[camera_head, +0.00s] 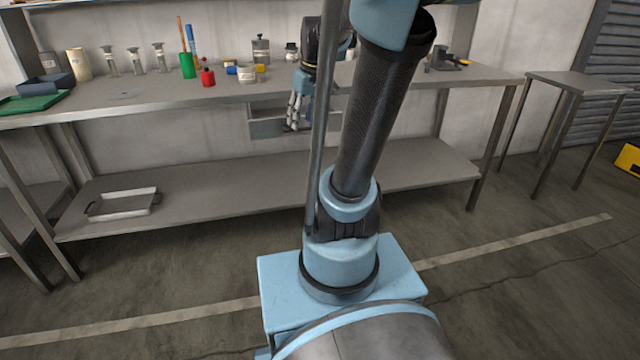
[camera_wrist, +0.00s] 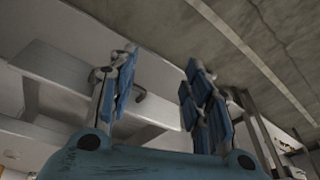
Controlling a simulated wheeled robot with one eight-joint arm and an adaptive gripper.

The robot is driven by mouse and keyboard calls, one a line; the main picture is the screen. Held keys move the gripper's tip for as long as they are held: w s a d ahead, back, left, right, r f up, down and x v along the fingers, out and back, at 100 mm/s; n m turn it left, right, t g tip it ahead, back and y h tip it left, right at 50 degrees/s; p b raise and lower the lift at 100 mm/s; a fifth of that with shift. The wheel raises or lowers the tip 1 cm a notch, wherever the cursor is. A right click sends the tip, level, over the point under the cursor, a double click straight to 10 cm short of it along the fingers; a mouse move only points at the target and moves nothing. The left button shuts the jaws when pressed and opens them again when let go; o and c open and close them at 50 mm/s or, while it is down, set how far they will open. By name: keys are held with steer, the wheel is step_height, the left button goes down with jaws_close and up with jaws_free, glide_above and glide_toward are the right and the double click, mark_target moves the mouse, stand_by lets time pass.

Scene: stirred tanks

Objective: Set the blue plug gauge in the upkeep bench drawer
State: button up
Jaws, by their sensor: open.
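A small blue piece (camera_head: 231,68) on the bench top, beside a white pot, may be the blue plug gauge; it is too small to be sure. The drawer (camera_head: 268,128) hangs under the bench top, a grey box whose inside I cannot see from here. My gripper (camera_head: 293,124) points down in front of the drawer, below the bench edge. In the wrist view my gripper (camera_wrist: 160,65) has its blue-padded fingers spread, with nothing between them. A dark curved handle shows behind the left finger there.
A shallow tray (camera_head: 123,204) lies on the lower shelf. A small side table (camera_head: 578,82) stands right. The floor in front is clear.

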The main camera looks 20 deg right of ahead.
steer(key=s+f+m, duration=0.2)
steer(key=s+f, duration=0.4)
steer(key=s, duration=0.3)
steer(key=s+f+m+h, duration=0.1)
steer(key=s+f+m, duration=0.1)
steer(key=s+f, duration=0.4)
steer(key=s+d, duration=0.1)
steer(key=s, duration=0.2)
steer(key=shift+f+h, duration=0.25)
steer(key=shift+h, duration=0.05)
steer(key=shift+w+f, duration=0.2)
steer(key=shift+w, duration=0.25)
